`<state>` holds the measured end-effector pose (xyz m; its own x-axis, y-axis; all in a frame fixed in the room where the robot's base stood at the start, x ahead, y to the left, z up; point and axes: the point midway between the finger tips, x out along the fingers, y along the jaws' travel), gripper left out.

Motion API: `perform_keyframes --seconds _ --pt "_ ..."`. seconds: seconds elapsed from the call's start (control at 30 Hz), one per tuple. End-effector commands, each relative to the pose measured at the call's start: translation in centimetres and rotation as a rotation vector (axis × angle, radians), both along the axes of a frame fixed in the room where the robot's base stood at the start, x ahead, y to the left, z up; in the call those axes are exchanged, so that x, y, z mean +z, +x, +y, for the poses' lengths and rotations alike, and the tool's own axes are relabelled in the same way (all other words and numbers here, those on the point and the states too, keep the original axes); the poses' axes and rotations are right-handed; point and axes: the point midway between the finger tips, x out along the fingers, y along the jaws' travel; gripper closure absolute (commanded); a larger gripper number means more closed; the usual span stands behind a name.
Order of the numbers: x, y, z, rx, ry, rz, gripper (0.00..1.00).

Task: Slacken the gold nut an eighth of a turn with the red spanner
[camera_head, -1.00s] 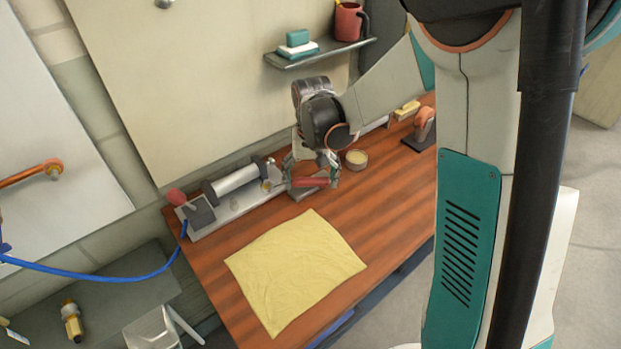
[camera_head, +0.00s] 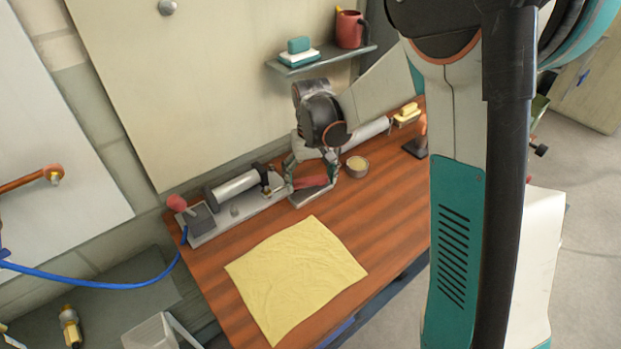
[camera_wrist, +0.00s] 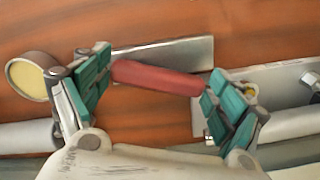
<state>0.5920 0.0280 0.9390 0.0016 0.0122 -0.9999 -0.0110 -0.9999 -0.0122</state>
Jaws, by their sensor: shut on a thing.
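The red spanner's handle (camera_head: 312,181) shows low over the bench, and it also shows in the wrist view (camera_wrist: 158,78). My gripper (camera_wrist: 155,82) is shut on the red spanner, its teal fingers at the two ends of the visible handle; it also shows in the head view (camera_head: 313,178). The spanner's jaw end is hidden by the right finger in the wrist view. A gold piece, apparently the gold nut (camera_wrist: 250,92), peeks out just past that finger. In the head view a small brass-coloured part (camera_head: 266,188) sits by the cylinder, left of my gripper. I cannot tell whether the spanner touches the nut.
A silver cylinder (camera_head: 234,187) on a metal base stands left of my gripper. A grey plate (camera_head: 312,197) lies below it, and a round tin (camera_head: 357,166) stands to its right. A yellow cloth (camera_head: 295,275) lies in front. A shelf (camera_head: 320,60) hangs above.

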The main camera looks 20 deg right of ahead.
Motion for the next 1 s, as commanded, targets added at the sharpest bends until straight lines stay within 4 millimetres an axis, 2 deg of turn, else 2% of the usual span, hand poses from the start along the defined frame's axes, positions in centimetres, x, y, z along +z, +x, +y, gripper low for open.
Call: perform_keyframes --seconds 0.5,1.0 --pt "0.0 2.2 0.1 0.184 0.001 0.001 0.63" --pt "0.0 2.6 0.2 0.217 0.001 0.000 0.63"
